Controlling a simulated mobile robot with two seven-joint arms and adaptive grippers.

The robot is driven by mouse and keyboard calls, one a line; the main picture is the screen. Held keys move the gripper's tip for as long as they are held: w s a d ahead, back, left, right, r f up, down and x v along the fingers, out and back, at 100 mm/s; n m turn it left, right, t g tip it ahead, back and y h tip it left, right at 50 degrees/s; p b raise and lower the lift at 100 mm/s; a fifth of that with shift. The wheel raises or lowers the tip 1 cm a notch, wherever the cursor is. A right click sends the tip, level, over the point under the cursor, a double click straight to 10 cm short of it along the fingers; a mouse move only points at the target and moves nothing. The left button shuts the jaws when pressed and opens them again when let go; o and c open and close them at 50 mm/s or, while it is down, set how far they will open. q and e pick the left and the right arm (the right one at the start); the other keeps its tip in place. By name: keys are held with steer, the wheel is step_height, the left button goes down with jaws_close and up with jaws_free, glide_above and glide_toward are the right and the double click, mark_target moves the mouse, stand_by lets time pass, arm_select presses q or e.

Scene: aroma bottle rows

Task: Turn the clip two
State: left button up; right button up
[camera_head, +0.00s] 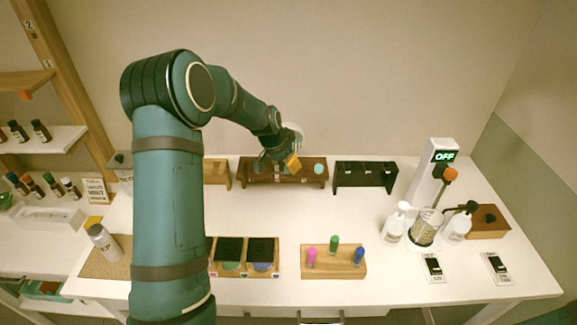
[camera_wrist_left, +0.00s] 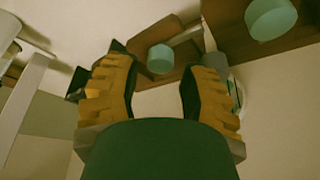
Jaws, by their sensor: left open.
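My left gripper (camera_head: 292,162) reaches over the brown wooden rack (camera_head: 258,177) at the back middle of the table. In the left wrist view the gripper (camera_wrist_left: 160,92) is open, its two yellow ridged fingers apart with nothing between them. A teal round cap (camera_wrist_left: 160,58) shows just beyond the gap, against the brown rack. A second teal cap (camera_wrist_left: 270,18) is at the upper right; one teal cap also shows at the rack's right end in the head view (camera_head: 319,168). I cannot tell which part is clip two. My right gripper is not in view.
A black rack (camera_head: 365,177) stands right of the brown one. A wooden block with coloured vials (camera_head: 334,262) is at the front. Pump bottles (camera_head: 395,222) and a white device reading OFF (camera_head: 430,180) stand at the right. The table middle is clear.

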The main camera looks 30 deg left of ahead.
arm_select(q)
steer(key=shift+x, duration=1.15)
